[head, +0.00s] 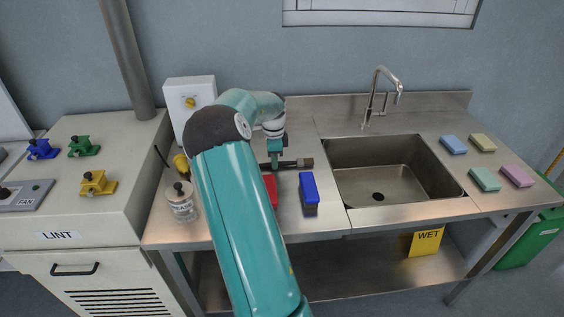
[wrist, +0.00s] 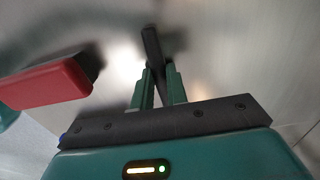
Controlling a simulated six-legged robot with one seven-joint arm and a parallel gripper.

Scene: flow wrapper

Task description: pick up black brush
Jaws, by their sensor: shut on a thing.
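The black brush (head: 290,163) lies crosswise at the back of the steel counter, left of the sink, with its brownish end to the right. My gripper (head: 275,160) reaches down onto its handle from above. In the wrist view, the green fingers of my gripper (wrist: 160,74) are shut on the black brush (wrist: 150,42), whose dark bar sticks out beyond the tips. Part of the brush is hidden by the fingers. I cannot tell whether it touches the counter.
A glass jar (head: 182,203) and a yellow-handled tool (head: 181,165) are at left. The sink (head: 392,172) and tap (head: 379,95) are right, with several coloured sponges (head: 485,179) beyond.

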